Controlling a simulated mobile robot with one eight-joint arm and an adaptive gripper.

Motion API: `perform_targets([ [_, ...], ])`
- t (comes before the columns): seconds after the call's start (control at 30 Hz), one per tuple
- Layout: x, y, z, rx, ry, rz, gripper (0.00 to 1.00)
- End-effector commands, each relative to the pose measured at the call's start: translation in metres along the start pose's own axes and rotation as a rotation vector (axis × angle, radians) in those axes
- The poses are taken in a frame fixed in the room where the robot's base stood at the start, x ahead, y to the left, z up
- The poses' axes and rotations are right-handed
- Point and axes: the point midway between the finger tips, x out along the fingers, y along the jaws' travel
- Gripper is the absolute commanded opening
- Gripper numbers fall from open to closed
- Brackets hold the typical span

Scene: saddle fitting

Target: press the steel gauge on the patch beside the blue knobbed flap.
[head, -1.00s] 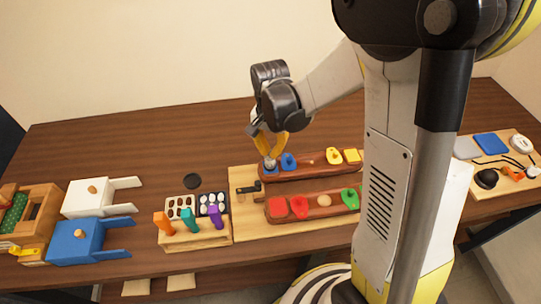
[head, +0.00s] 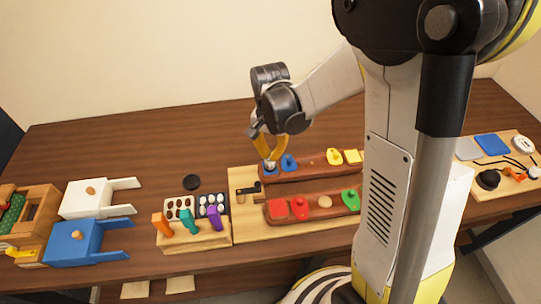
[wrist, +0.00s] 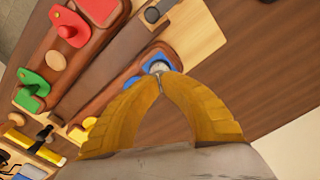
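My gripper (head: 268,160) is at the left end of the rear wooden rail, its yellow fingers pointing down. In the wrist view its fingertips (wrist: 161,77) close on the small round steel gauge (wrist: 158,66). The gauge is over the blue patch (wrist: 160,55), which also shows in the head view (head: 269,171). I cannot tell whether the gauge touches the patch. The blue knobbed flap (head: 289,162) is just right of the patch; in the wrist view it (wrist: 132,82) is partly hidden by a finger.
The rear rail (head: 313,164) also bears yellow pieces (head: 334,156). The front rail (head: 311,206) bears red and green pieces. A black handle (head: 249,189) is left of the rails. A tool stand (head: 195,238) is further left. The table behind is clear.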

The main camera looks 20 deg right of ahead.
Motion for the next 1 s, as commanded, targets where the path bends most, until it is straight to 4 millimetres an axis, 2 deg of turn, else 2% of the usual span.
perform_targets([
  [0.47,-0.003,0.0,0.0,0.0,-0.001,0.0,0.0],
  [1.0,-0.039,0.0,0.0,0.0,0.0,0.0,0.0],
])
